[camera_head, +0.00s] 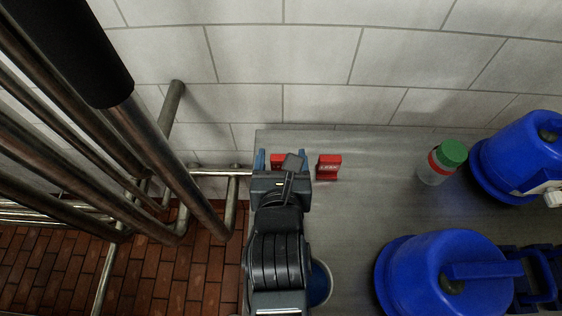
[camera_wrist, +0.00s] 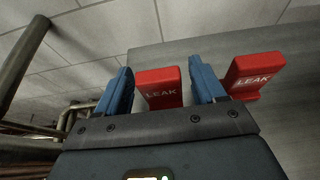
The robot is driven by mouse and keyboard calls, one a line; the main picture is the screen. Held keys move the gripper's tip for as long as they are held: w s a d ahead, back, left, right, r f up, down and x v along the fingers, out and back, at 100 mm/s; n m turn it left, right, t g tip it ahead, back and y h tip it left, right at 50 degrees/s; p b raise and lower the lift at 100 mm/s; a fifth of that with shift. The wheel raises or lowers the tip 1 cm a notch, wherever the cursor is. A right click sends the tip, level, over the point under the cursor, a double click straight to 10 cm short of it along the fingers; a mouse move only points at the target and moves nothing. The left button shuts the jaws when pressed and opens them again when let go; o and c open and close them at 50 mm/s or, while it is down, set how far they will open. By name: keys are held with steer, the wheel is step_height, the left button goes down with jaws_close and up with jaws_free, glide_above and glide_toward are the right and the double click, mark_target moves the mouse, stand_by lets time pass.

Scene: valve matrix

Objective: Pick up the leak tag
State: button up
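Two red leak tags stand on the grey metal table. One leak tag (camera_wrist: 160,88) shows between my gripper's two blue fingers in the wrist view; in the head view this tag (camera_head: 277,159) is partly hidden by my wrist. My gripper (camera_wrist: 160,72) is open, with the fingers on either side of this tag and a small gap at the right finger. Whether the left finger touches it, I cannot tell. In the head view my gripper (camera_head: 281,160) is over the table's back left part. The other leak tag (camera_wrist: 254,76) is just outside the right finger; it also shows in the head view (camera_head: 328,167).
The metal table (camera_head: 365,195) has free room right of the tags. A clear jar with a green lid (camera_head: 453,153) and blue machines (camera_head: 447,270) stand further right. Metal pipes (camera_head: 165,165) run at left.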

steer(key=c, duration=0.9)
steer(key=shift+r, duration=0.15)
